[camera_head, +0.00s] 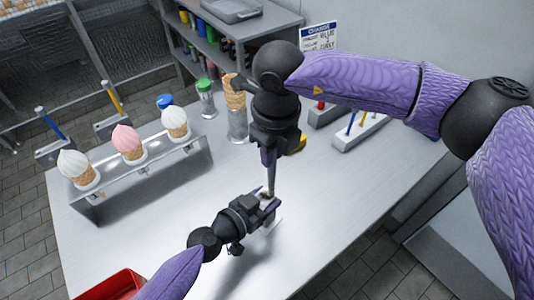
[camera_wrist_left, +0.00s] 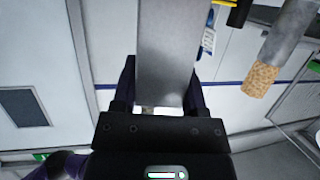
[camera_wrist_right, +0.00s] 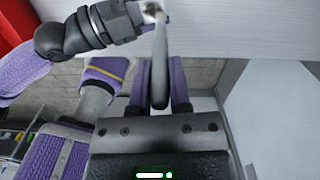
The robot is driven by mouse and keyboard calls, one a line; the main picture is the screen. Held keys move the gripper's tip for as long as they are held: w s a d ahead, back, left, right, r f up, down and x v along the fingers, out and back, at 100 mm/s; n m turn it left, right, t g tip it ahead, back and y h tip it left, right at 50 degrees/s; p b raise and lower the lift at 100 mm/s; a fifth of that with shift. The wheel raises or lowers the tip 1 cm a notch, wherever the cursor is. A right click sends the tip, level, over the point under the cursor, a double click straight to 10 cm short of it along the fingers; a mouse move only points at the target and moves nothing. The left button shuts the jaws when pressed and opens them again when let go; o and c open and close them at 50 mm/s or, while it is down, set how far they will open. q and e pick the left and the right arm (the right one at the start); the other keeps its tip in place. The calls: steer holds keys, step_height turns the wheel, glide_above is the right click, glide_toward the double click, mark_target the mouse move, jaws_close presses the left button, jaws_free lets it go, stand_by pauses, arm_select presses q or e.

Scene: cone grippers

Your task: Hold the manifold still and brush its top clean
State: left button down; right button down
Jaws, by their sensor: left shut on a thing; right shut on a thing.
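The manifold (camera_wrist_left: 165,45) is a grey metal block between the fingers of my left gripper (camera_wrist_left: 160,85) in the left wrist view. In the head view my left gripper (camera_head: 266,204) is low over the table, shut on the manifold, which is mostly hidden there. My right gripper (camera_head: 269,150) is above it, shut on a slim brush (camera_head: 271,180) that points down. In the right wrist view the dark brush handle (camera_wrist_right: 160,75) runs between the fingers, and its far end is at the manifold top (camera_wrist_right: 152,10). Whether the bristles touch it I cannot tell.
A metal stand (camera_head: 140,165) holds ice cream cones at the left. A stack of cones (camera_head: 235,98) and a green-lidded jar (camera_head: 205,98) stand behind my grippers. A red tray (camera_head: 112,286) is at the front left.

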stand_by(0.3)
steer(key=shift+s+a, duration=0.75)
steer(key=shift+s, duration=0.1)
steer(key=shift+w+d+f, duration=0.15)
steer(key=shift+w+d, duration=0.65)
steer(key=shift+w, duration=0.05)
steer(key=shift+s+a, duration=0.75)
steer(key=shift+s, duration=0.1)
